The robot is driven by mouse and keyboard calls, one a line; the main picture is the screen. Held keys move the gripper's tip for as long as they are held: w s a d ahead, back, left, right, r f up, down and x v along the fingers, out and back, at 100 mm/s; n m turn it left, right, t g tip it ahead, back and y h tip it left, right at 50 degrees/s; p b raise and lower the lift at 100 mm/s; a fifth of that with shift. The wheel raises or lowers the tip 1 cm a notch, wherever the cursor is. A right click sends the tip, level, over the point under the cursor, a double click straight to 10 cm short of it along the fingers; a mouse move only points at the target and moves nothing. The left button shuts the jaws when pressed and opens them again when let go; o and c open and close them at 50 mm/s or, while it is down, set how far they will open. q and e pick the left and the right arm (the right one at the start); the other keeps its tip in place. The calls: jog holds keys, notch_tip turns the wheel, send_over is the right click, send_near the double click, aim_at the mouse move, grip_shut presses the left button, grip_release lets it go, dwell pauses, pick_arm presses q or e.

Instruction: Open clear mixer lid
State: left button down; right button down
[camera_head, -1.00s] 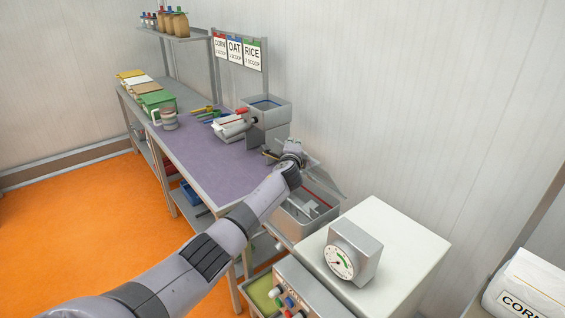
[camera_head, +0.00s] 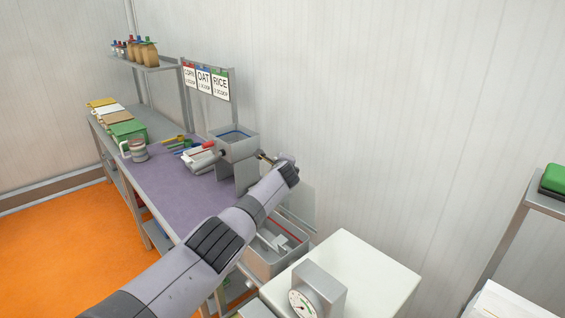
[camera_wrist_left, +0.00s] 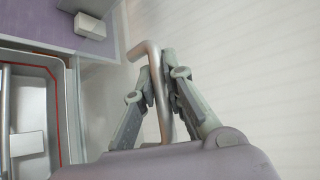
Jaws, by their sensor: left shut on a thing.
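The mixer is a grey open-topped metal box (camera_head: 268,268) with a red line inside and metal paddles. In the left wrist view its rim (camera_wrist_left: 68,85) shows at the left. The clear lid (camera_head: 302,208) stands raised, close to upright, on the wall side of the box; my arm partly covers it. My left gripper (camera_head: 264,156) is up by the wall, past the far end of the mixer. In the left wrist view, my left gripper (camera_wrist_left: 160,72) is shut on a bent metal handle (camera_wrist_left: 155,85). My right gripper is not in view.
A metal hopper (camera_head: 236,138) stands on the purple-topped table (camera_head: 190,200) just beyond my gripper. A white cabinet with a dial gauge (camera_head: 304,300) is close on the near side. The wall is close behind the lid.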

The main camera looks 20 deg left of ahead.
pick_arm(q)
jog(key=c, duration=1.7)
grip_release()
jog(key=shift+o, duration=0.2)
jog(key=shift+s, duration=0.1)
jog(key=shift+s+d+r, duration=0.1)
jog(key=shift+s+d, duration=0.15)
jog(key=shift+s, duration=0.2)
jog(key=v, duration=1.1)
jog(key=shift+w+r, duration=0.1)
